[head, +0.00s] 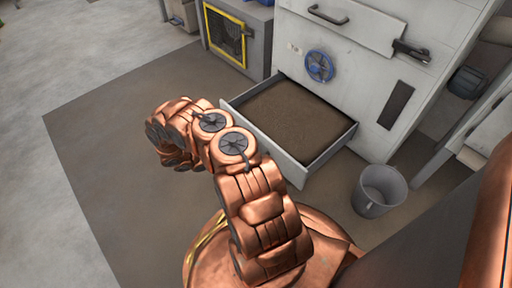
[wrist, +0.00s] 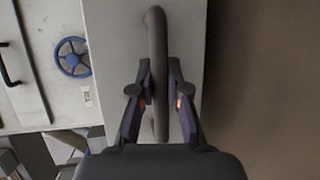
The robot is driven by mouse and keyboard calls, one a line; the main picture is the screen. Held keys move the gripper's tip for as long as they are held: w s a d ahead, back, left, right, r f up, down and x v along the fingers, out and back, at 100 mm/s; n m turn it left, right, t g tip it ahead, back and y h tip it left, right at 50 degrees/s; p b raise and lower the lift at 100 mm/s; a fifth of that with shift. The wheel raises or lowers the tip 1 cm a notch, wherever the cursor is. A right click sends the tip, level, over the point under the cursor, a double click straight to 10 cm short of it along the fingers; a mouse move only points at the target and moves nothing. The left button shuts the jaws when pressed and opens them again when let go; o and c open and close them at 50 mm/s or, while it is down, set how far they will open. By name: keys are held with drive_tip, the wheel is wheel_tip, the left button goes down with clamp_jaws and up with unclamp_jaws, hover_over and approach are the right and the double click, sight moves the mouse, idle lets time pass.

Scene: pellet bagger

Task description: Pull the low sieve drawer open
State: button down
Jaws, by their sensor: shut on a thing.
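The low sieve drawer (head: 331,147) stands pulled out of the pale machine in the head view, with a brown bed inside its grey walls. In the wrist view the drawer's pale front (wrist: 115,30) fills the middle. Its dark bar handle (wrist: 157,50) runs between the two fingers of my gripper (wrist: 160,100). The gripper is shut on the handle. In the head view my copper arm covers the handle and the gripper, so the grip shows only in the wrist view.
A blue handwheel (head: 319,65) is on the machine front (head: 365,65) above the drawer. A grey bucket (head: 378,190) stands on the floor right of the drawer. A yellow-framed unit (head: 226,36) is behind left. The dark floor mat (head: 95,125) at left is clear.

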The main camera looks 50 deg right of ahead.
drive_tip(key=c, duration=1.1)
unclamp_jaws()
drive_tip(key=shift+c, duration=0.2)
drive_tip(key=v, duration=1.2)
drive_tip(key=shift+s, duration=0.1)
drive_tip(key=s+a+r+y+p, duration=0.1)
drive_tip(key=s+r+y+p, duration=0.15)
drive_tip(key=r+p, duration=1.35)
drive_tip(key=s+a+r+y+p, duration=0.2)
drive_tip(key=r+y+p, duration=0.1)
drive_tip(key=r, duration=2.5)
drive_tip(key=s+a+r+n+t+y+p, duration=0.2)
drive_tip(key=s+a+r+p, duration=0.4)
drive_tip(key=r+p, duration=0.3)
drive_tip(key=s+a+r+n+t+y+p, duration=0.2)
drive_tip(key=s+a+r+p, duration=0.5)
drive_tip(key=r, duration=0.9)
drive_tip(key=s+a+r+n+t+y+p, duration=0.1)
drive_tip(key=s+a+r+t+y+p, duration=0.2)
drive_tip(key=s+a+r+p, duration=0.4)
wheel_tip(320, 180, up, 6)
drive_tip(key=a+p, duration=0.1)
drive_tip(key=p, duration=0.3)
drive_tip(key=shift+a+r+n+y, duration=0.2)
drive_tip(key=shift+a+n+y, duration=0.15)
drive_tip(key=shift+n, duration=0.05)
